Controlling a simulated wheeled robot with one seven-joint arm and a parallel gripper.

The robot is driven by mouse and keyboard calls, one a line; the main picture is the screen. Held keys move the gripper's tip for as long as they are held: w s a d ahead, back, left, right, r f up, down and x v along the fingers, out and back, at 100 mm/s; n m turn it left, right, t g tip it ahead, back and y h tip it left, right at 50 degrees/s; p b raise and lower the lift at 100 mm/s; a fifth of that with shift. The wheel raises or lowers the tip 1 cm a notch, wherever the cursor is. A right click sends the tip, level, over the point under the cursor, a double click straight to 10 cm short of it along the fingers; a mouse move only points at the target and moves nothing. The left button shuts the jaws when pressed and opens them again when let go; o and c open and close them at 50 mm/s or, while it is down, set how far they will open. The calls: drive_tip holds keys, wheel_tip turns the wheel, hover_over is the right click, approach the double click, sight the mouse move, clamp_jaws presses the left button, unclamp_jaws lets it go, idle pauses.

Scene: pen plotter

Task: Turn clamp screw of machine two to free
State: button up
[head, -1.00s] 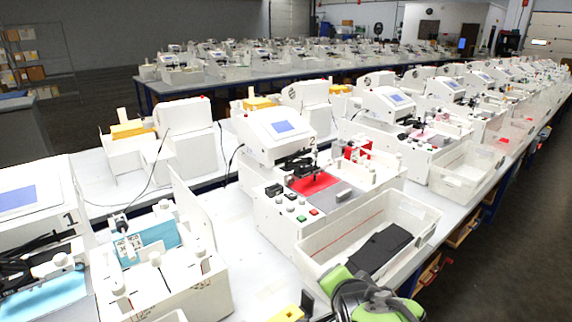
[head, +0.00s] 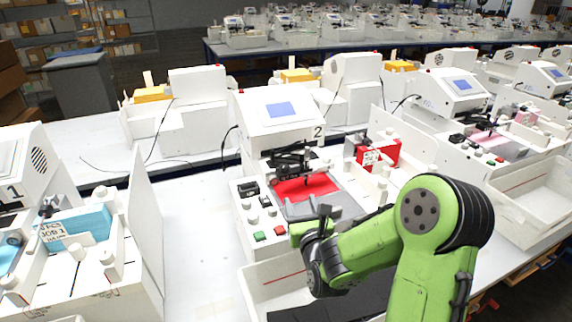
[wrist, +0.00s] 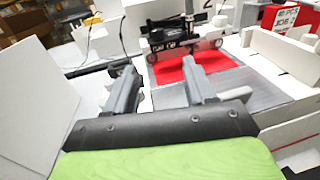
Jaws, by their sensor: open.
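Machine two (head: 283,128) is a white pen plotter marked "2", with a blue screen. Its black pen carriage (head: 292,160) hangs over a red sheet (head: 306,189) on a grey bed. In the wrist view the carriage (wrist: 182,46) and red sheet (wrist: 190,70) lie beyond my fingers. The clamp screw is too small to make out for certain on the carriage. My gripper (head: 322,216) is at the front of machine two, short of the carriage. In the wrist view its two grey fingers (wrist: 160,82) stand wide apart with nothing between them.
Machine two's front panel has a green button (head: 260,236), a red button (head: 280,230) and several knobs. A white bin (head: 262,292) stands in front. Machine one's blue holder (head: 85,228) is left, a red "JOB 2" block (head: 380,154) right. White table (head: 198,235) is clear between the machines.

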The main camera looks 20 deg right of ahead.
sight(286, 168)
drive_tip(key=shift+w+a+b, duration=0.15)
drive_tip(key=shift+w+b, duration=0.15)
drive_tip(key=shift+w, duration=0.2)
drive_tip(key=w+b, duration=0.1)
drive_tip(key=w, duration=0.3)
drive_tip(key=w+d+b, duration=0.1)
drive_tip(key=w, duration=0.4)
drive_tip(key=w+d+b, duration=0.1)
drive_tip(key=w+b, duration=0.1)
drive_tip(key=w, duration=0.3)
drive_tip(key=shift+w+d+r, duration=0.1)
drive_tip(key=shift+w+d, duration=0.1)
drive_tip(key=shift+d, duration=0.05)
drive_tip(key=shift+c, duration=0.2)
clamp_jaws()
